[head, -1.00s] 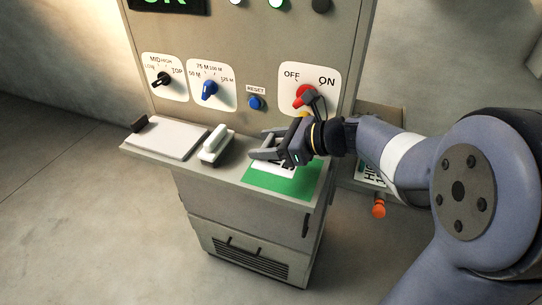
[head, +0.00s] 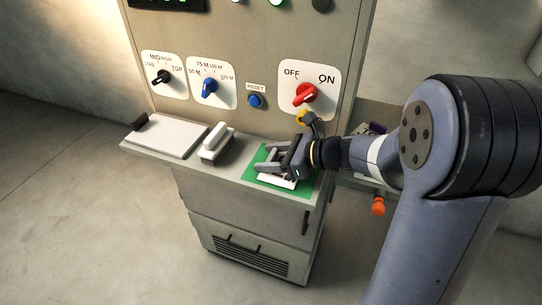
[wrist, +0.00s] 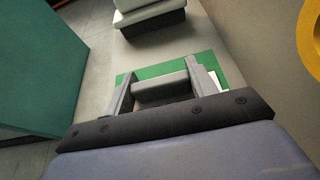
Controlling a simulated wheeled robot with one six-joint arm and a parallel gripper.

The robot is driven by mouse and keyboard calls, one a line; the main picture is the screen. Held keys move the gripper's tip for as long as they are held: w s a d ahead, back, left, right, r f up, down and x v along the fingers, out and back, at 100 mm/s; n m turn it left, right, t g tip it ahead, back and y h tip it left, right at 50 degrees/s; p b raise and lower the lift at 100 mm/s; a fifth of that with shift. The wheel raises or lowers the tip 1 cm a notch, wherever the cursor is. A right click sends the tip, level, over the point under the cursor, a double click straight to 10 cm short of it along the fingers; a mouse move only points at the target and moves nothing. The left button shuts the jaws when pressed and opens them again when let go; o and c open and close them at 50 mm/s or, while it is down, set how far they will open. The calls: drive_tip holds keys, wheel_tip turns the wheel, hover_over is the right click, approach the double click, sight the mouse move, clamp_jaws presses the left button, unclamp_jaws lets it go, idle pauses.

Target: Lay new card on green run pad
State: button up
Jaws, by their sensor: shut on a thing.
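The white card (head: 278,181) is in my gripper (head: 270,163), over the green run pad (head: 307,190) on the console's ledge. My gripper is shut on the card. In the wrist view a pale bar (wrist: 160,88) spans between the two fingers, with green pad (wrist: 150,71) behind it. The card sits low, within the pad's outline in the head view. My fingers hide part of it, and I cannot tell whether it touches the pad.
A white-topped block (head: 217,143) stands left of the pad, with a white sheet or board (head: 165,137) farther left. The red OFF/ON knob (head: 304,95) is on the panel above. A side shelf with a purple item (head: 375,128) and an orange knob (head: 378,206) are at right.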

drive_tip(key=shift+f, duration=0.2)
drive_tip(key=o, duration=1)
drive_tip(key=shift+r, duration=0.1)
drive_tip(key=shift+r, duration=0.25)
drive_tip(key=v, duration=1.2)
drive_tip(key=shift+f, duration=0.2)
